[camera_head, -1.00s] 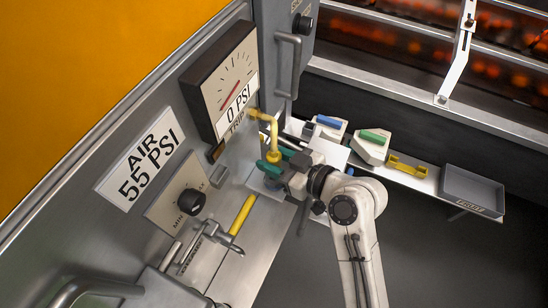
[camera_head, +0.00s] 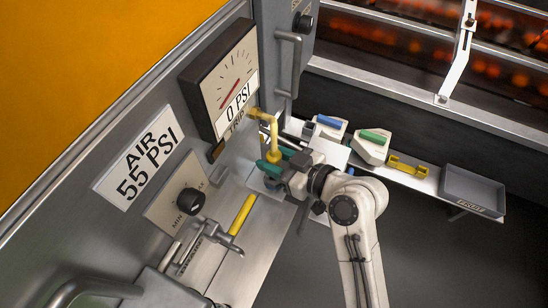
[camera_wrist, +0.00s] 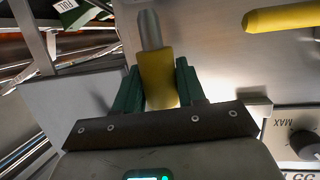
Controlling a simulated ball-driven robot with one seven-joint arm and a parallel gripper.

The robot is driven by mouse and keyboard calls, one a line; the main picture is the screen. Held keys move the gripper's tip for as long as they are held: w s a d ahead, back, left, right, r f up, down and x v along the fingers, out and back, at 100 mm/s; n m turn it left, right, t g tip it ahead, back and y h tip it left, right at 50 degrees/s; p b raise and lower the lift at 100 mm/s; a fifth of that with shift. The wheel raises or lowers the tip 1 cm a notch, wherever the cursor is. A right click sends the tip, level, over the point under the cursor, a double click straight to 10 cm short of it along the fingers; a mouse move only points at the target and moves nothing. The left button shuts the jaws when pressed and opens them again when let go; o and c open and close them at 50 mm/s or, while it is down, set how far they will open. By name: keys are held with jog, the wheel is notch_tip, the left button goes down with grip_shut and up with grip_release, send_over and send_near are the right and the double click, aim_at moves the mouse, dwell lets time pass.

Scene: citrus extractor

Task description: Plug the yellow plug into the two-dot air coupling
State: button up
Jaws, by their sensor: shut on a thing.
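My gripper (camera_head: 274,162) is at the panel side of the shelf, below the gauge. Its green fingers are shut on the yellow plug (camera_head: 274,147). In the wrist view the yellow plug (camera_wrist: 158,78) sits between the two green fingers of my gripper (camera_wrist: 159,88), with a grey metal tip (camera_wrist: 149,30) pointing away from the gripper. A yellow elbow piece (camera_head: 262,115) shows at the panel just above the plug in the head view. I cannot make out a two-dot coupling; the area under the fingers is partly hidden.
The gauge (camera_head: 222,80) reads 0 PSI, and a label (camera_head: 137,158) reads AIR 55 PSI. A yellow bar (camera_head: 242,214) and a black knob (camera_head: 190,201) are left of my gripper. Blue- and green-topped blocks, a yellow bracket (camera_head: 408,168) and a grey tray (camera_head: 473,187) are at right.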

jog(key=shift+f+b, duration=1.9)
jog(key=shift+f, duration=0.15)
dwell(0.5)
jog(key=o, duration=1.1)
jog(key=shift+o, duration=0.2)
jog(key=v, duration=1)
jog(key=shift+s+d+r, duration=0.2)
jog(key=shift+d, duration=0.1)
